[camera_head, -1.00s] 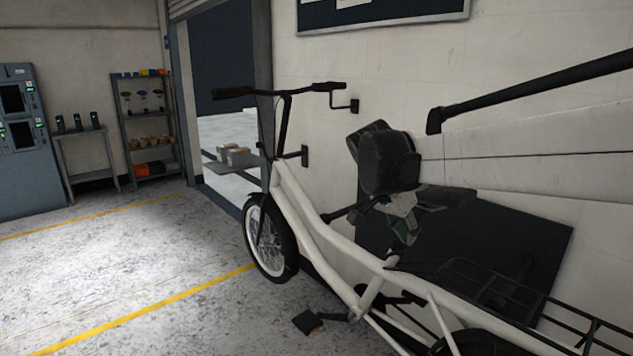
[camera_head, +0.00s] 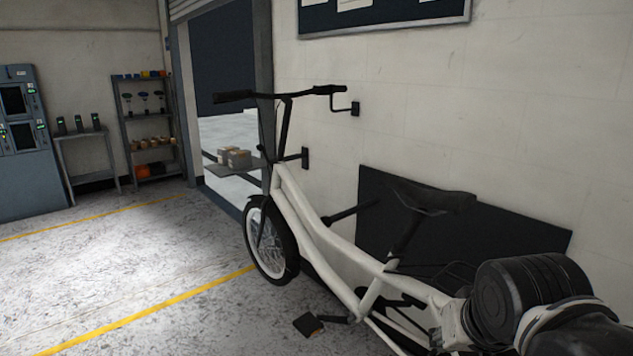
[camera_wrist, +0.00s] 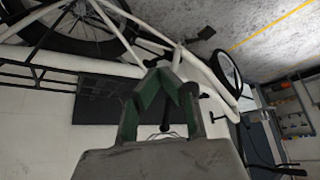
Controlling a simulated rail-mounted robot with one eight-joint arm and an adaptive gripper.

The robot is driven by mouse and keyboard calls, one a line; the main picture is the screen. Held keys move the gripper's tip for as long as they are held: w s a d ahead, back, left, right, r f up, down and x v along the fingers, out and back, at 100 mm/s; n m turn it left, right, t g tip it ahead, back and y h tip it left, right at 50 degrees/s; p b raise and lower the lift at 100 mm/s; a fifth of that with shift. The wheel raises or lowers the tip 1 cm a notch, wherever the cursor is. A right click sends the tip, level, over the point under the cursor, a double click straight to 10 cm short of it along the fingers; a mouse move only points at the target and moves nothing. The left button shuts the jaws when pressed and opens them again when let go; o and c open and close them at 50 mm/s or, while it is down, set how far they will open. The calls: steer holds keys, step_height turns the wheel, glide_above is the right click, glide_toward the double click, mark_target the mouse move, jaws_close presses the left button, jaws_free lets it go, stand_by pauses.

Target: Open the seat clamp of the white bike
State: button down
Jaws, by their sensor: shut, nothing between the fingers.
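The white bike (camera_head: 325,240) stands along the wall, its front wheel toward the doorway. Its black saddle (camera_head: 430,197) sits on a dark seat post (camera_head: 407,235). The seat clamp is at the post's base, where it enters the white frame; its lever is too small to make out. In the wrist view the bike (camera_wrist: 198,72) appears turned over, and the seat post (camera_wrist: 166,118) shows between my fingers. My gripper (camera_wrist: 166,76) is shut and empty, its green-padded fingers over the frame near the post's base. In the head view my wrist hides the bike's rear.
A dark panel (camera_head: 510,228) is on the wall behind the bike. A black rear rack (camera_wrist: 60,80) is at left in the wrist view. A pedal (camera_head: 308,324) sticks out low toward the floor. Open floor (camera_head: 130,265) lies left of the bike.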

steer(key=w+d+f+m+t+y+p, duration=0.1)
steer(key=w+d+f+m+y, duration=0.15)
steer(key=w+m, duration=0.65)
steer(key=w+d+f+m+t+y, duration=0.1)
steer(key=w+d+f+m+y, duration=0.15)
steer(key=w+m, duration=0.75)
steer(key=w+d+f+m+t+y+p, duration=0.1)
steer(key=w+d+f+m+y, duration=0.2)
steer(key=w+m, duration=0.6)
steer(key=w+a+f+h+b, duration=0.1)
steer(key=w+a+f, duration=0.3)
steer(key=w, duration=0.6)
steer(key=shift+a+f, duration=0.2)
steer(key=shift+a, duration=0.9)
